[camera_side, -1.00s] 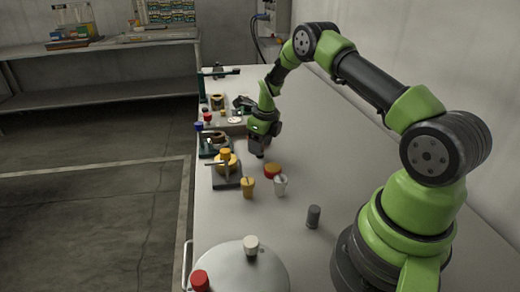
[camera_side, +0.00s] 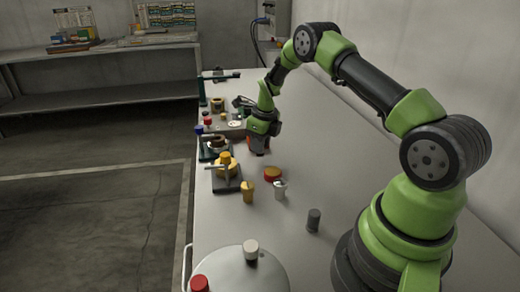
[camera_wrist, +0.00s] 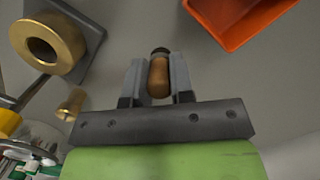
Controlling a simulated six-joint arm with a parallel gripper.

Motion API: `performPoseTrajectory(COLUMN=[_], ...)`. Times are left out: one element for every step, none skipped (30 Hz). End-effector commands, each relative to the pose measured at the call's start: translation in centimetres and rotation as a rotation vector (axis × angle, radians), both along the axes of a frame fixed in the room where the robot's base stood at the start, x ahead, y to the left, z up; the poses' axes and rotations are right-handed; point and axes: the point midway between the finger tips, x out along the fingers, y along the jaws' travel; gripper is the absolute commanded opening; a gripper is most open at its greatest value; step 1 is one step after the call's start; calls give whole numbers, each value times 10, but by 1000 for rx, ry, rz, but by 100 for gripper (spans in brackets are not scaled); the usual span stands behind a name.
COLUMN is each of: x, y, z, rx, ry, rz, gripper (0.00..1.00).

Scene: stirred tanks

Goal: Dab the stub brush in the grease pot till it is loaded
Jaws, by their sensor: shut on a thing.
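My gripper (camera_wrist: 158,85) is shut on a short wooden-handled thing with a dark end, which I take to be the stub brush (camera_wrist: 159,76). In the side view my gripper (camera_side: 257,148) hangs over the bench, and the brush cannot be made out there. A low round pot with a yellow side and red top (camera_side: 272,174) stands nearer the camera than my gripper. It may be the grease pot, but I cannot tell for sure. I cannot see whether the brush tip carries grease.
An orange open tray (camera_wrist: 238,20) lies close to the brush. A brass ring on a grey base (camera_wrist: 48,42) is at upper left. A yellow cup (camera_side: 248,192) and a white cup (camera_side: 281,190) stand on the bench. A grey cylinder (camera_side: 314,218) stands apart, with clear bench around it.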

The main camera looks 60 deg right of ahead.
Motion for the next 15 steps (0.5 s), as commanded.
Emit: performPoseTrajectory(x=[1, 1, 1, 1, 1, 1, 1, 0, 0, -1, -3, -8, -13, -19, -28], y=[-1, -1, -1, 0, 0, -1, 0, 0, 0, 1, 3, 7, 12, 16, 22], z=[12, 19, 28, 34, 40, 48, 54, 59, 65, 68, 71, 74, 75, 75, 76], rx=[-4, -3, -3, -3, -4, -4, -2, -3, -2, 0, 5, 14, 24, 35, 48], ry=[-5, -5, -6, -5, -4, -5, -3, -4, -1, 5, 17, 45, 73, 107, 154], rz=[0, 0, -1, 0, 0, 0, 0, 1, 1, 1, 2, 5, 6, 7, 7], gripper=[0, 0, 0, 0, 0, 0, 0, 0, 0, 0, 0, 0, 0, 0, 0])
